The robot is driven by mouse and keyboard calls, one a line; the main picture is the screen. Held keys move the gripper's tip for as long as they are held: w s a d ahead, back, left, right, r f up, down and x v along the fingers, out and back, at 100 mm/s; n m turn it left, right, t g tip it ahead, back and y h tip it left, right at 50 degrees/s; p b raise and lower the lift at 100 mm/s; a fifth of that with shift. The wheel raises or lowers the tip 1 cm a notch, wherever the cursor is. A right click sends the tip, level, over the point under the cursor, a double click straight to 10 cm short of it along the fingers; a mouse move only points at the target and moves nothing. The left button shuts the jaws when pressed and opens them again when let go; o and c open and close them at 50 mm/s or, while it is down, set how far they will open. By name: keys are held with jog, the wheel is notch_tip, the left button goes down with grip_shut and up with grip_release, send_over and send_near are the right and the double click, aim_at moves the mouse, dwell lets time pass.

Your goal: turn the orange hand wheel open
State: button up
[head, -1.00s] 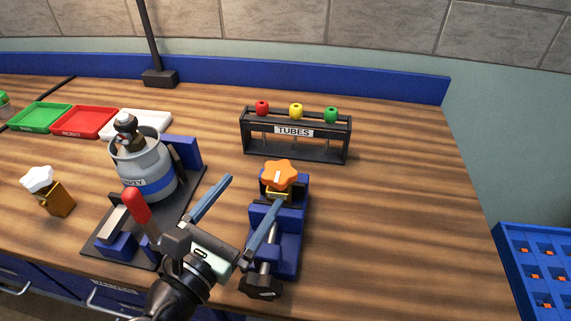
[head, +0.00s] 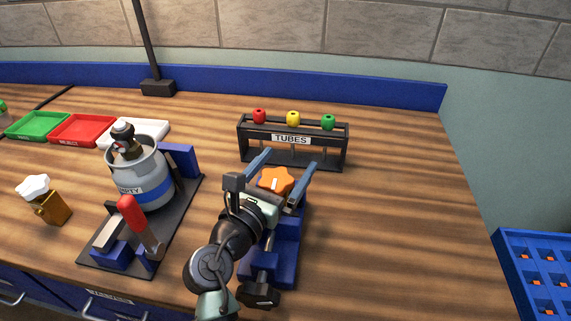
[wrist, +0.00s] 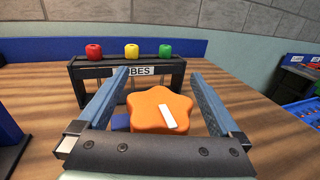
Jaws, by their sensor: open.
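The orange hand wheel (head: 275,180) is a star-shaped knob with a white mark on top. It sits on a blue vise-like fixture (head: 287,235) on the wooden bench. My gripper (head: 285,162) is open, with one blue finger on each side of the wheel in the head view. In the wrist view the wheel (wrist: 160,110) lies between the two fingers (wrist: 158,72), with a gap visible on both sides. The wheel's stem and the valve body below it are mostly hidden by my gripper and arm.
A black rack labelled TUBES (head: 291,145) with red, yellow and green tops stands just behind the wheel. Bench is clear to the right.

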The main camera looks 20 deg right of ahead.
jog(key=c, duration=1.3)
jog(key=shift+r+t+p, duration=0.15)
jog(key=shift+t+p, duration=0.15)
jog(key=shift+p, duration=0.2)
